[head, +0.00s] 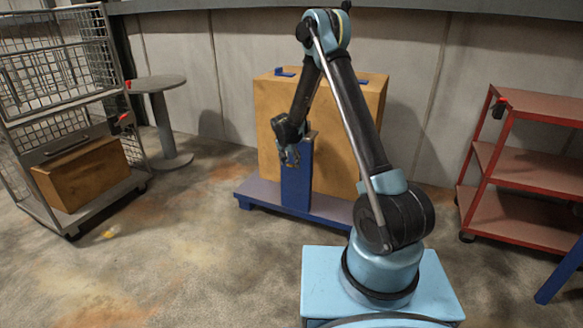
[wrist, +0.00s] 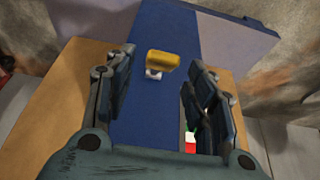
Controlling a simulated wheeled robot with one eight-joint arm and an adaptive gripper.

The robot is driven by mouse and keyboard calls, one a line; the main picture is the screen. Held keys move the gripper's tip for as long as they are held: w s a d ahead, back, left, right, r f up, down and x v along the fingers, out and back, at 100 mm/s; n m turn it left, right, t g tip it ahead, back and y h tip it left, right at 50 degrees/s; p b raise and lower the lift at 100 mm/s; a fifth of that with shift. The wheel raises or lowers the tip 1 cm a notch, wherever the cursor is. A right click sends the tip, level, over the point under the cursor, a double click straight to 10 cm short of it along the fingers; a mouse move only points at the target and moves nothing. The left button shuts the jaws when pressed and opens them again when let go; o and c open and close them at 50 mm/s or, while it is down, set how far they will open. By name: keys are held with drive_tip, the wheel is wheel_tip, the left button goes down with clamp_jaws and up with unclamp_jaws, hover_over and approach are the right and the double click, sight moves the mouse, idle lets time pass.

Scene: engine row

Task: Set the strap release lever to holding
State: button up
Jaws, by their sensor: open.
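The strap release lever shows in the wrist view as a yellow handle (wrist: 160,61) on a short pale stem, against the blue post (wrist: 145,118). In the head view, the blue post (head: 296,185) stands upright in front of a large tan crate (head: 345,115). My gripper (head: 291,153) is at the front of the post, near its upper part. In the wrist view, my gripper (wrist: 158,68) is open, with one finger on each side of the handle. I see a gap on both sides and no clear contact. The lever's marked setting cannot be read.
The crate stands on a blue-edged platform (head: 245,190). A small red and white patch (wrist: 190,142) shows by the right finger. A wire cage cart (head: 60,150) and a round table (head: 158,85) stand left, a red shelf cart (head: 525,170) right. The floor at front left is clear.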

drive_tip(key=d+v, duration=0.1)
drive_tip(key=v, duration=0.5)
drive_tip(key=shift+a+r, duration=0.3)
drive_tip(key=shift+a, duration=0.2)
drive_tip(key=s+d+r+n+g+y, duration=0.1)
drive_tip(key=s+d+r+n, duration=0.1)
drive_tip(key=s+d+r, duration=1.9)
drive_tip(key=s+d+f, duration=0.2)
drive_tip(key=s, duration=0.7)
drive_tip(key=s+d+f+n, duration=0.1)
drive_tip(key=s+d+f, duration=0.1)
drive_tip(key=s, duration=0.7)
drive_tip(key=s+d+f+n+g, duration=0.1)
drive_tip(key=s+d+f, duration=0.2)
drive_tip(key=s, duration=0.7)
drive_tip(key=shift+d+y, duration=0.3)
drive_tip(key=shift+d, duration=0.1)
